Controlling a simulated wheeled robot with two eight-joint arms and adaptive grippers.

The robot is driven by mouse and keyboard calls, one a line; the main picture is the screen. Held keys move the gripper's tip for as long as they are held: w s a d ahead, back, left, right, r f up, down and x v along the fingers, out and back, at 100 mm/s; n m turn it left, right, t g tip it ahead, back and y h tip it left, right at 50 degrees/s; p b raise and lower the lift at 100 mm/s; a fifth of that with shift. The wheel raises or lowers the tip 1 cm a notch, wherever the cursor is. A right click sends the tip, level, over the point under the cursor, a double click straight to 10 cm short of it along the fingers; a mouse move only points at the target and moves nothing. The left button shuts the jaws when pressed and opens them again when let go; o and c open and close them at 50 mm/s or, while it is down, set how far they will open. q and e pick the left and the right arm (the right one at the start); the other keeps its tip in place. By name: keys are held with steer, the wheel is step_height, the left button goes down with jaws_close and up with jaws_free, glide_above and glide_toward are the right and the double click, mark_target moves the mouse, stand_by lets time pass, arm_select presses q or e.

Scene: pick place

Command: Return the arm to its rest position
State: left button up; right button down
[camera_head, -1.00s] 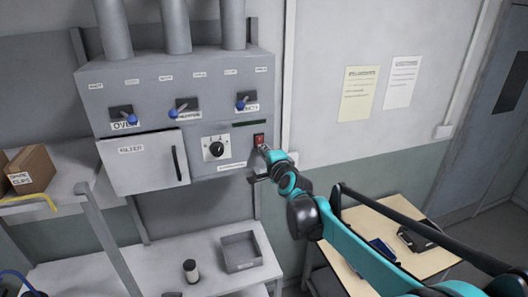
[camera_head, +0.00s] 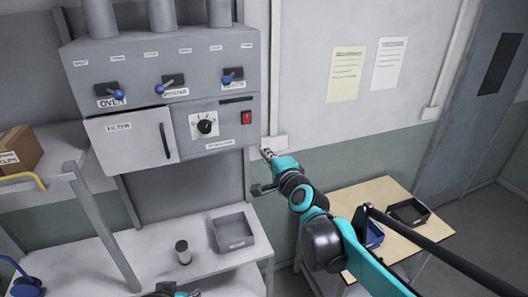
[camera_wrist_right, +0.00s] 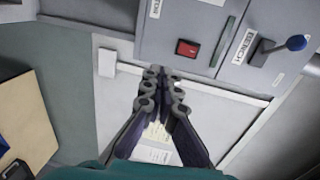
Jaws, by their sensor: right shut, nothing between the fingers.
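My right gripper (camera_head: 267,154) is shut and empty. In the head view it hangs in front of the wall, below and to the right of the red switch (camera_head: 246,118), apart from it. The right wrist view shows its two fingers (camera_wrist_right: 163,74) together, with the red switch (camera_wrist_right: 187,48) beyond them on the grey panel. My right arm reaches in from the lower right of the head view. A small part of my left gripper (camera_head: 172,291) shows at the bottom edge; its fingers are too cut off to read.
The grey control panel (camera_head: 150,65) has blue-tipped levers, a dial and a cabinet door standing slightly open. Below is a white bench (camera_head: 150,250) with a grey tray (camera_head: 233,231) and a dark-and-white cylinder (camera_head: 183,252). A wooden table (camera_head: 378,193) with bins stands under my right arm.

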arm_select(q)
step_height(320, 180, down, 31)
steer(key=b, duration=3)
steer(key=shift+w+b, duration=0.25)
steer(key=shift+b, duration=0.1)
arm_select(e)
steer(key=s+d+f+n+g+h, duration=0.1)
steer(key=s+d+f+n+g, duration=0.2)
steer(key=s+f, duration=0.6)
steer(key=s+d+f+n+g+h, duration=0.2)
steer(key=s+d+f+n, duration=0.4)
steer(key=f, duration=1.9)
steer(key=s+d+f+n+g+h, duration=0.2)
steer(key=s+d+f+n, duration=0.3)
steer(key=s+f, duration=0.9)
step_height(320, 180, down, 3)
steer(key=shift+s+g, duration=0.2)
steer(key=shift+g, duration=0.6)
